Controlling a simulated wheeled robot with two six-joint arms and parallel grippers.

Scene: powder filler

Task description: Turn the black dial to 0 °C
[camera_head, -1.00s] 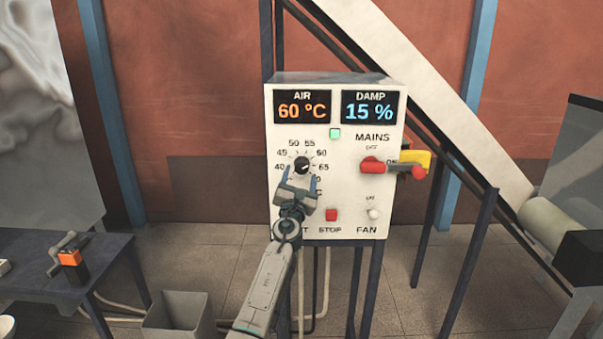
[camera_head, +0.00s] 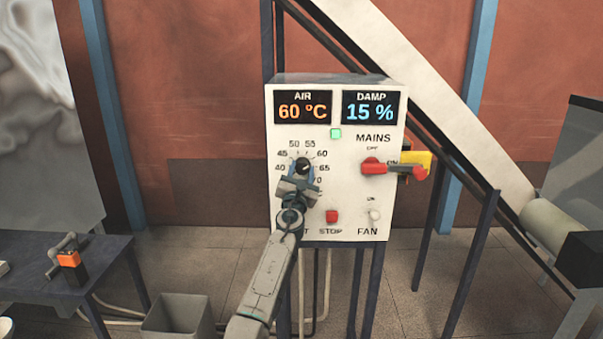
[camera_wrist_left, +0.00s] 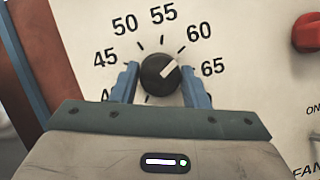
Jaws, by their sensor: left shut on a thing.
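The black dial (camera_head: 302,165) sits on the left half of the white control panel, inside a ring of numbers. In the left wrist view the dial (camera_wrist_left: 158,78) has a pale pointer aimed between 60 and 65. My left gripper (camera_head: 301,174) has come up to it from below and is shut on it. In the left wrist view, one blue finger of the gripper (camera_wrist_left: 160,83) is on each side of the dial. Marks from 40 to 65 can be read; the lower ones are partly hidden and I see no 0. The AIR display (camera_head: 302,108) reads 60 °C. My right gripper is not in view.
The panel (camera_head: 335,190) also has a DAMP display (camera_head: 369,107) at 15 %, a lit green lamp (camera_head: 336,133), a red MAINS handle (camera_head: 374,167), a red STOP button (camera_head: 332,216) and a FAN switch (camera_head: 374,214). A grey bin (camera_head: 178,316) stands below left.

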